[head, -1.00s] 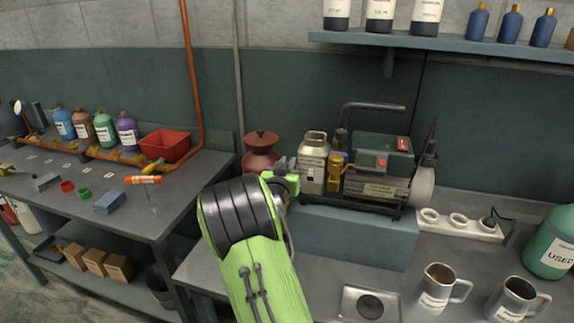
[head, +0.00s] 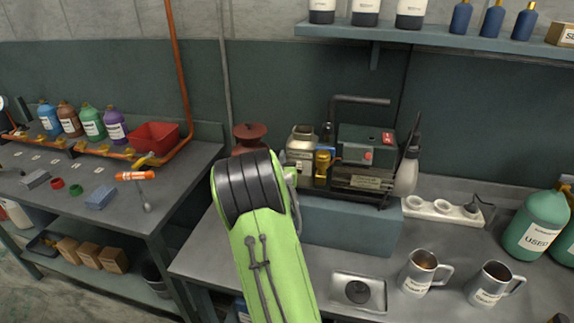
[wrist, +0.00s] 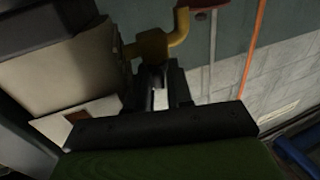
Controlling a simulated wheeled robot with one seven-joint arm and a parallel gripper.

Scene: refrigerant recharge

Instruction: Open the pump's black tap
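The pump (head: 365,158) is a dark grey-green machine with a carry handle, standing on a blue-grey block. I cannot make out a black tap clearly in the head view. In the wrist view, a yellow brass pipe piece (wrist: 150,47) is just beyond my gripper (wrist: 160,92). A small dark part shows below the brass, between the fingertips; I cannot tell whether it is the tap. The fingers stand apart with a light gap between them. In the head view my arm hides the gripper.
A red-brown pot (head: 250,136) stands close behind my arm. A squeeze bottle (head: 408,170) is at the pump's right. Two metal jugs (head: 418,272) and a green container (head: 537,222) stand on the bench's right. A shelf (head: 430,40) hangs above.

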